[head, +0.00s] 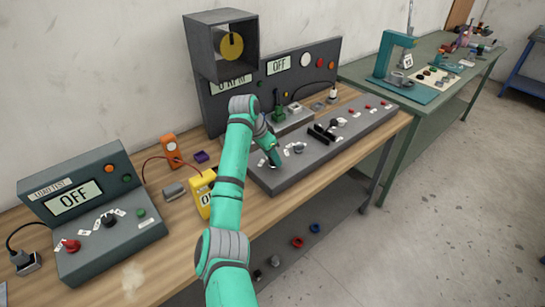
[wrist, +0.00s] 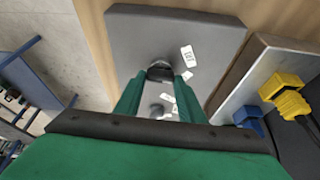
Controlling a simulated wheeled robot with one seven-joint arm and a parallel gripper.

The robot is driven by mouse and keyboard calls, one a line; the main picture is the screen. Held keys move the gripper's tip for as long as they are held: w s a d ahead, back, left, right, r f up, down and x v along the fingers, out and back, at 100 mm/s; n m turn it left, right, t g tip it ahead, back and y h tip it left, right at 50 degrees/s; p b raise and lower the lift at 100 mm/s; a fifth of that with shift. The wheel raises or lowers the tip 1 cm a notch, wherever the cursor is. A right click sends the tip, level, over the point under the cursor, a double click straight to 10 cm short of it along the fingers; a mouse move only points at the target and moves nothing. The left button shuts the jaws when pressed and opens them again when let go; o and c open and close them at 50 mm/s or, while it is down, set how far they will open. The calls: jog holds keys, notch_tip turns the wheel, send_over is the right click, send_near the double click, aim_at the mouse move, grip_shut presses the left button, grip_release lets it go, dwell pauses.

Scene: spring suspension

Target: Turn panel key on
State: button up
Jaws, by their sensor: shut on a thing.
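The grey sloped control panel (head: 345,125) lies on the wooden bench, with a row of knobs, a black handle and red buttons. My gripper (head: 274,160) is at its left end, low over the surface. In the wrist view my gripper (wrist: 160,78) has its two green fingers shut on a small dark key (wrist: 160,69), which stands up from the panel face. White labels (wrist: 188,56) sit beside it; I cannot read them surely. The fingers hide part of the key, and its turn angle is unclear.
A grey load test box (head: 110,235) with an OFF display stands at the left. A yellow meter (head: 202,195) lies close to my arm. Behind are a tall housing with a yellow disc (head: 231,46) and a green fixture (head: 281,110). A green table (head: 455,100) stands at the right.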

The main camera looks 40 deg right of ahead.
jog(key=m+g, duration=0.1)
jog(key=m, duration=0.4)
jog(key=shift+w+r+g, duration=0.1)
jog(key=shift+g, duration=0.3)
jog(key=shift+w, duration=0.15)
jog(key=o, duration=0.9)
jog(key=shift+y, duration=0.3)
jog(key=shift+o, duration=0.7)
jog(key=shift+d+m, duration=0.15)
jog(key=shift+m, duration=0.15)
jog(key=shift+a+r, duration=0.2)
jog(key=shift+a, duration=0.1)
jog(key=v, duration=1)
